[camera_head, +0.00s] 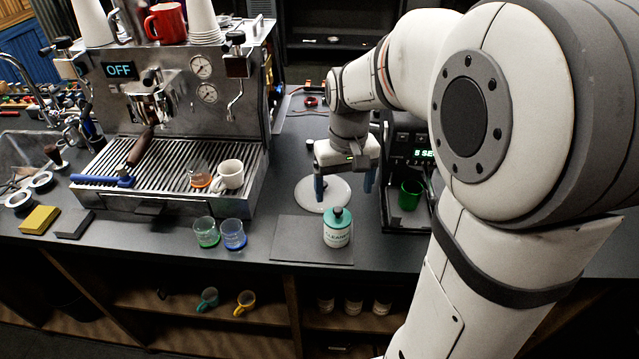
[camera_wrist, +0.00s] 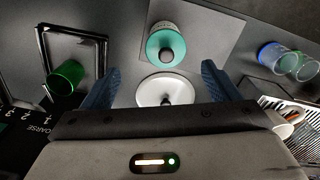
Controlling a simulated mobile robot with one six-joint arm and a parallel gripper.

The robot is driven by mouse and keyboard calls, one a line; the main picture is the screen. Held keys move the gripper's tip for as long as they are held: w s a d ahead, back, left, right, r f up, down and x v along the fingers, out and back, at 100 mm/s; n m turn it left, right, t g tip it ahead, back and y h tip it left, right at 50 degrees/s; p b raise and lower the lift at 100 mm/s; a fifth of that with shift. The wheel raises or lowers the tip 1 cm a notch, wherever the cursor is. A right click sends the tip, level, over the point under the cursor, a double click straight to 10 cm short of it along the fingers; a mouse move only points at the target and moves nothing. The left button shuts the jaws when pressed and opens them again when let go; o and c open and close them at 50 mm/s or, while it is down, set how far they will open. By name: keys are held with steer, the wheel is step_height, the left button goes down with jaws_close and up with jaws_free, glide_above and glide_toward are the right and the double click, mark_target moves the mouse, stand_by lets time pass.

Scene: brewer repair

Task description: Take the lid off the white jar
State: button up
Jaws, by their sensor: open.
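A white jar (camera_head: 337,237) with "CLEANER" on its label stands upright on a dark mat. Its teal lid (camera_head: 338,217) with a small dark knob is on it. In the wrist view the teal lid (camera_wrist: 165,46) is at upper middle, ahead of the fingertips, with the white jar body (camera_wrist: 166,25) partly visible behind it. My gripper (camera_head: 344,188) is open and empty, its blue fingers pointing down behind the jar, apart from it. In the wrist view my gripper (camera_wrist: 160,70) has its fingers spread either side of a white disc with a dark knob.
The white disc (camera_head: 308,193) lies on the counter behind the jar. Two glasses (camera_head: 206,232) stand left of the mat (camera_head: 290,240). The espresso machine (camera_head: 180,100) is at left. A green cup (camera_head: 410,194) sits in a black machine at right. The counter's front edge is close to the jar.

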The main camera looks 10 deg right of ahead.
mark_target(338, 209)
steer(key=f, duration=0.4)
steer(key=f+p, duration=0.1)
steer(key=f, duration=0.2)
steer(key=shift+w+a, duration=0.35)
steer(key=shift+a, duration=0.05)
steer(key=shift+c, duration=0.2)
steer(key=c, duration=1)
